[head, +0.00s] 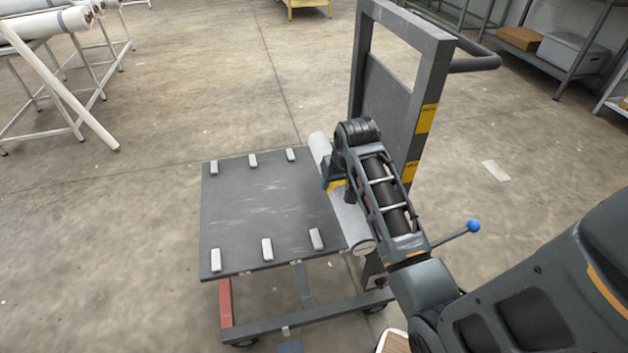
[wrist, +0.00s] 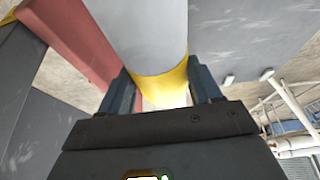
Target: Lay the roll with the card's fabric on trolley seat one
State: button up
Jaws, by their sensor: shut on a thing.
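A pale grey roll (head: 352,232) lies across the right side of the trolley deck (head: 262,204), beside the upright handle frame (head: 432,95). My gripper (head: 336,184) is shut around the roll's middle from above. In the wrist view, the roll (wrist: 145,35) with its yellow band (wrist: 163,82) sits between the two fingers (wrist: 162,92). Whether the roll touches the deck cannot be told. Pale blocks stand in two rows on the deck, such as a front block (head: 267,250) and a back block (head: 252,160). No seat number and no card can be read.
White rolls (head: 45,24) lie on a white rack at the upper left. A shelf (head: 560,65) with boxes stands at the upper right. A lever with a blue knob (head: 473,226) sticks out right of the trolley. The floor left of the trolley is clear.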

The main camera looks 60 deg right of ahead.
jog(key=w+d+f, duration=0.2)
jog(key=d, duration=0.1)
jog(key=w+d+f+b, duration=0.1)
jog(key=w+d+f, duration=0.1)
jog(key=w+d, duration=0.1)
jog(key=w+d+f, duration=0.2)
jog(key=w, duration=0.1)
jog(key=shift+d+f+b, duration=0.35)
jog(key=shift+d, duration=0.05)
jog(key=shift+f, duration=2.05)
jog(key=shift+f+b, duration=0.1)
jog(key=shift+b, duration=0.25)
jog(key=o, duration=1.4)
